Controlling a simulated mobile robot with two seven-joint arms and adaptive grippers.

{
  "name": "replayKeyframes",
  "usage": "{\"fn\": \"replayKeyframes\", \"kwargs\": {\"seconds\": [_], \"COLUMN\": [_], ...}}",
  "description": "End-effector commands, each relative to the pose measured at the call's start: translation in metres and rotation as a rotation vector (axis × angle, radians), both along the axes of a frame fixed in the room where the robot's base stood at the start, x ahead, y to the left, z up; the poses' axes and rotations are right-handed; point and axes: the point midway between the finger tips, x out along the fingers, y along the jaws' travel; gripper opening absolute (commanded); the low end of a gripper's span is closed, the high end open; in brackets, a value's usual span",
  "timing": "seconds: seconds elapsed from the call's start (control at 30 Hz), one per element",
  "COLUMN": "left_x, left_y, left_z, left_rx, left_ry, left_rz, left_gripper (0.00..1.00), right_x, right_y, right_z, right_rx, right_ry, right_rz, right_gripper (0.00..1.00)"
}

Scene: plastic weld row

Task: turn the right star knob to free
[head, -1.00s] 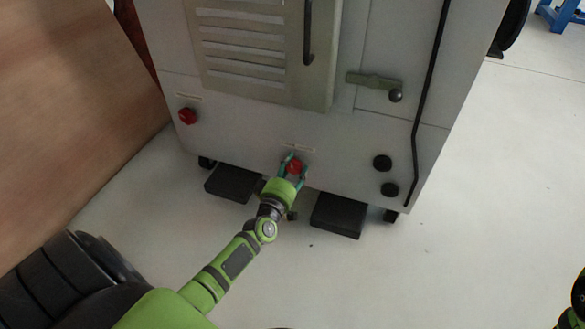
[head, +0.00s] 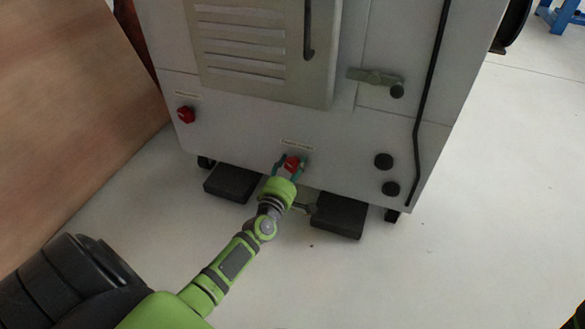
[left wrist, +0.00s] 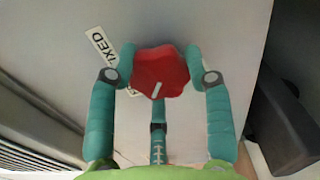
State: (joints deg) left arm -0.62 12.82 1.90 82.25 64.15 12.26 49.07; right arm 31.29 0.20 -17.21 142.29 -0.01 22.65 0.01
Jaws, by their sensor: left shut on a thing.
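The right star knob (head: 292,163) is red and sits low on the grey cabinet front, below a small label. In the left wrist view the knob (left wrist: 160,72) shows its lobes and a white pointer mark, which points down and slightly left in the picture. A label reading "FIXED" (left wrist: 104,46) is at its upper left; another label is mostly hidden behind the knob and a finger. My left gripper (head: 291,166) is shut on the knob, with teal fingers (left wrist: 158,75) on both sides of it. My right gripper is not in view.
Another red star knob (head: 186,115) is on the cabinet's left. Two black knobs (head: 384,161) are at the right. Black pedals (head: 338,215) lie below the front. A brown wooden panel (head: 75,110) stands at the left.

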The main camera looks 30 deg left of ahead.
Motion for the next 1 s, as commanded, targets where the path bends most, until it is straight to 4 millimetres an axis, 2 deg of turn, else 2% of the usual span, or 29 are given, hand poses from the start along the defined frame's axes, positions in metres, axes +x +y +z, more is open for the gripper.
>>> {"fn": "replayKeyframes", "kwargs": {"seconds": [0.03, 0.3, 0.77, 0.8, 0.87, 1.0], "left_x": [0.0004, 0.0, -0.0008, -0.0009, -0.0009, -0.0009], "left_y": [0.0086, 0.0085, 0.0085, 0.0086, 0.0084, 0.0062], "left_z": [0.0044, 0.0033, 0.0015, 0.0014, 0.0011, 0.0003], "left_rx": [-0.017, -0.091, -0.106, -0.105, -0.105, -0.105], "left_ry": [-0.018, -0.033, -0.032, -0.032, -0.031, -0.028], "left_rz": [0.017, 0.017, 0.018, 0.018, 0.017, 0.014], "left_gripper": [0.18, 0.18, 0.18, 0.55, 0.75, 0.75], "right_x": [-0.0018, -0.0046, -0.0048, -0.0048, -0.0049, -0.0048], "right_y": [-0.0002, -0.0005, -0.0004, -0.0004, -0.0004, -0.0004], "right_z": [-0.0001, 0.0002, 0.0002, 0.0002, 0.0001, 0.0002], "right_rx": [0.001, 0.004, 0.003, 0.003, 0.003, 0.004], "right_ry": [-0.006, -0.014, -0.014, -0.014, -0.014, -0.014], "right_rz": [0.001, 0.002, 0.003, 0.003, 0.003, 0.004], "right_gripper": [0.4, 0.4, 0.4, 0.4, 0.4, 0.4]}}
